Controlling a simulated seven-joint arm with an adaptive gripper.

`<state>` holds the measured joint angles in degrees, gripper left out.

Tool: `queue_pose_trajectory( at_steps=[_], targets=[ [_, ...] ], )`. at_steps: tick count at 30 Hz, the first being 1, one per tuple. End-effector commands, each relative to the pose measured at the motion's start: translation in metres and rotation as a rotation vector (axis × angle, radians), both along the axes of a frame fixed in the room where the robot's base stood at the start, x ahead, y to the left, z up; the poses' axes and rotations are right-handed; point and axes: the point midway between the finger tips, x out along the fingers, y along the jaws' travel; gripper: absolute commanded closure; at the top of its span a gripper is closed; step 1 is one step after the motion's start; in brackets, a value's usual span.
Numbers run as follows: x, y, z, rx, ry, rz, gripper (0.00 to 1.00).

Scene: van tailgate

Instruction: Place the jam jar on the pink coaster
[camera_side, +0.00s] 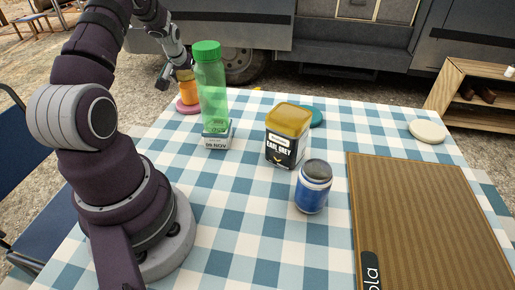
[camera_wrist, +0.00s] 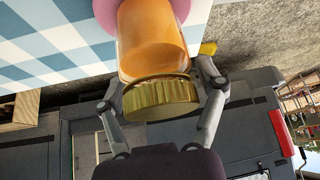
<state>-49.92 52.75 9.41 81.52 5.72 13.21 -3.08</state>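The jam jar (camera_side: 187,90), orange with a gold lid, stands upright at the table's far left corner. The pink coaster (camera_side: 186,108) shows under it. In the wrist view the jar (camera_wrist: 152,45) fills the middle, gold lid towards me, with the coaster (camera_wrist: 98,12) behind its base. My gripper (camera_side: 172,76) is at the jar's lid. In the wrist view my gripper's fingers (camera_wrist: 160,78) are spread to either side of the lid and look open, apart from it. The contact between jar base and coaster is partly hidden.
A green bottle (camera_side: 211,85) stands close to the jar, with a small date block (camera_side: 215,135) before it.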

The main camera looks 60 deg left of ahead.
Motion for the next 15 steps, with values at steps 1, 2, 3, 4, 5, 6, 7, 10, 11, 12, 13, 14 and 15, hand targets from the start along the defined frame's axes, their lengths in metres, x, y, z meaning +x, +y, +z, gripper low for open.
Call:
queue_pose_trajectory(
  at_steps=[1,2,3,4,5,6,7,10,11,12,13,14,15],
  targets=[
    [0.000,0.000,0.000,0.000,0.000,0.000,0.18],
    [0.000,0.000,0.000,0.000,0.000,0.000,0.17],
    [0.000,0.000,0.000,0.000,0.000,0.000,0.17],
    [0.000,0.000,0.000,0.000,0.000,0.000,0.17],
    [0.000,0.000,0.000,0.000,0.000,0.000,0.17],
    [0.000,0.000,0.000,0.000,0.000,0.000,0.17],
    [0.000,0.000,0.000,0.000,0.000,0.000,0.17],
    [0.000,0.000,0.000,0.000,0.000,0.000,0.17],
    [0.000,0.000,0.001,0.001,-0.001,0.000,0.17],
    [0.000,0.000,0.004,0.001,-0.001,0.000,0.17],
    [-0.001,-0.001,0.006,0.001,-0.001,0.000,0.17],
    [-0.001,-0.002,0.009,0.002,-0.001,0.000,0.17],
    [-0.003,-0.005,0.014,0.002,-0.002,0.000,0.17]
  ],
)
